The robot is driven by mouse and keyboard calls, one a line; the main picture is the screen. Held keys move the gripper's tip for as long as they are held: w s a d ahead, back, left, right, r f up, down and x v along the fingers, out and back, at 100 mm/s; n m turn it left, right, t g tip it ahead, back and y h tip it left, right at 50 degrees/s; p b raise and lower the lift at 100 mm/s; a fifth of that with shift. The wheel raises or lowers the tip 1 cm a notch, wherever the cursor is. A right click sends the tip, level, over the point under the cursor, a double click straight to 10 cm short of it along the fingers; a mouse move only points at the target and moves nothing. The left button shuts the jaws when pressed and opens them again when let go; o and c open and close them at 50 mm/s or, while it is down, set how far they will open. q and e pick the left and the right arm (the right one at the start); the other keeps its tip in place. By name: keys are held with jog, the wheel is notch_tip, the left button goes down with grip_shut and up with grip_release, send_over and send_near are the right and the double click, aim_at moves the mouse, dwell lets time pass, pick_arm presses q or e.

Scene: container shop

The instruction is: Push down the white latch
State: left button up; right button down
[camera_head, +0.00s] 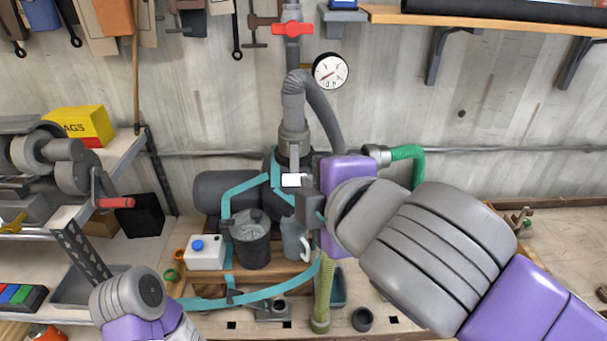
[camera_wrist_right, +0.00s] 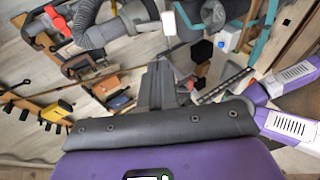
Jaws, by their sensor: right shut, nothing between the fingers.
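The white latch (camera_head: 293,180) is a small white block on a grey stem, at the pump below the grey hose fitting in the head view. In the right wrist view the white latch (camera_wrist_right: 168,22) shows at the top, beyond the fingertips. My right gripper (camera_head: 307,203) is shut and empty, just below and right of the latch in the head view. Its closed dark fingers also show in the wrist view (camera_wrist_right: 159,68), pointing towards the latch with a gap seen between them. My left arm shows at the lower left of the head view, but its gripper is out of frame.
A red-handled valve (camera_head: 292,29) and a round gauge (camera_head: 330,71) are above. A green hose (camera_head: 408,155) lies right.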

jog(key=v, duration=0.3)
dwell(0.5)
